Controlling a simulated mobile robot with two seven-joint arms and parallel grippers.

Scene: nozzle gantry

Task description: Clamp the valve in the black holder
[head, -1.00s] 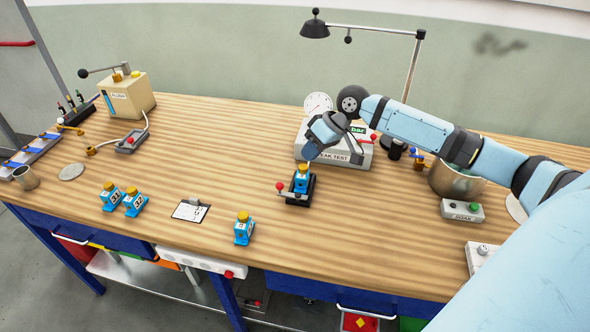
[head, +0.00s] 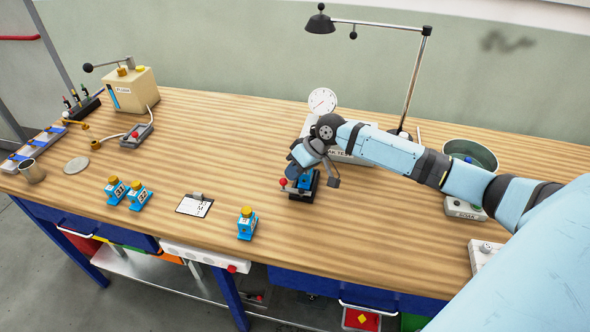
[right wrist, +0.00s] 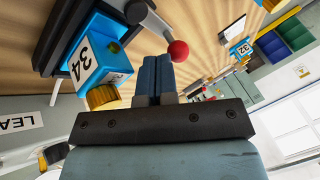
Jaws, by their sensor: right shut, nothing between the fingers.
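The blue valve (head: 305,182) with a yellow cap sits upright in the black holder (head: 304,195), partly hidden by my arm. In the right wrist view, the valve (right wrist: 100,62) shows the number 34, beside the dark holder (right wrist: 58,35). The holder's lever ends in a red knob (head: 283,182); in the wrist view the red knob (right wrist: 178,50) is close beside my fingertips. My right gripper (head: 291,173) is shut and empty, low beside the valve and near the lever. Whether it touches the lever I cannot tell. My left gripper is not in view.
Another blue valve (head: 246,223) stands near the front edge, with two more (head: 126,193) farther left. A clipboard (head: 195,205) lies between them. Behind my right arm are a gauge (head: 322,101), a lamp and a metal pot (head: 482,154). The table middle behind the clipboard is clear.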

